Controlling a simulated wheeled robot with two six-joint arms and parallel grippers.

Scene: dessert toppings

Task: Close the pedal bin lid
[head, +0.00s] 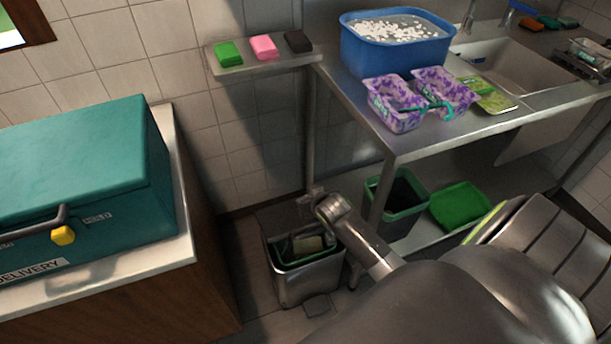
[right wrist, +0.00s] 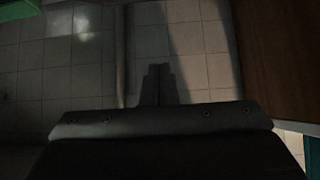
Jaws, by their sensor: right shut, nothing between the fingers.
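The pedal bin (head: 305,284) stands on the floor below the steel table, with a grey metal body and a green inner rim. Its mouth is open, and some pale rubbish shows inside. The grey lid (head: 280,217) stands raised at the back of the bin. The pedal (head: 318,307) is at the foot of the bin's front. My right gripper (head: 314,196) is at the lid's upper right edge; whether it touches the lid I cannot tell. Its fingers are shut and empty, also in the right wrist view (right wrist: 158,76). My left gripper is not in view.
A green open bin (head: 398,222) and a green lid (head: 458,207) are right of the pedal bin, under the table (head: 400,148). A wooden counter with a teal delivery box (head: 90,170) stands left. A table leg (head: 311,130) rises behind my gripper.

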